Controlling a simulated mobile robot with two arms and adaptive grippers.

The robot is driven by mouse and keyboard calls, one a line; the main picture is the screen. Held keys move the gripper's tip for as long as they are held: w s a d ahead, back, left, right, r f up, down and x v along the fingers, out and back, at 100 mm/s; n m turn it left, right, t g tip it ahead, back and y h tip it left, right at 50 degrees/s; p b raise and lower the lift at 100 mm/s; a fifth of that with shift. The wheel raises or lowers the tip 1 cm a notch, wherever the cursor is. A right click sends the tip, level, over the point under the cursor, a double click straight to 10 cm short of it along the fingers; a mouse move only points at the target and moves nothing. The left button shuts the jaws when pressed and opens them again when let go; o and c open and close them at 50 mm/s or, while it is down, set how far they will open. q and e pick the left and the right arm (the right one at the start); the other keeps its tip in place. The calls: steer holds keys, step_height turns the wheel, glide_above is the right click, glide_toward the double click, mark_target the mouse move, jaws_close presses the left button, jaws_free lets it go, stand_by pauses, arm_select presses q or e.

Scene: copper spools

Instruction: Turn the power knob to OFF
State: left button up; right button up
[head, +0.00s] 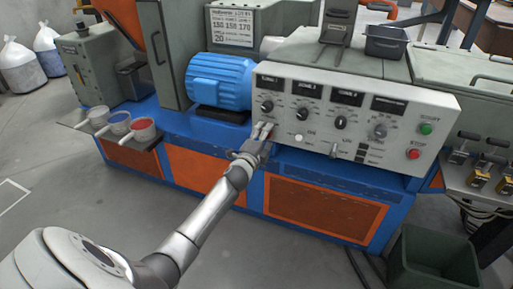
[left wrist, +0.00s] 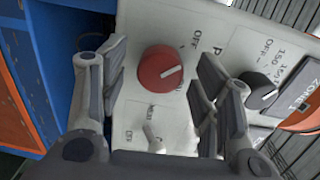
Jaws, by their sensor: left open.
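The red power knob (left wrist: 158,66) sits on the white control panel (left wrist: 215,20) in the left wrist view. Its white pointer line points right and slightly up in that view. My left gripper (left wrist: 161,62) is open, with one finger on each side of the knob and visible gaps between; I cannot tell how far the tips stand off the panel. In the head view my left gripper (head: 264,131) is at the panel's lower left corner and the red knob is hidden behind it. The lettering beside the knob is partly covered by a finger. My right gripper is not in view.
A black zone knob (left wrist: 259,91) is just right of the right finger, and a small toggle switch (left wrist: 153,138) sits below the red knob. A green button (head: 426,129) and a red button (head: 414,154) are at the panel's right end. A blue motor (head: 220,80) stands left.

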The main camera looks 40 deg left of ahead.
arm_select(q)
steer(key=v, duration=1)
steer(key=shift+s, duration=0.4)
steer(key=shift+d, duration=0.15)
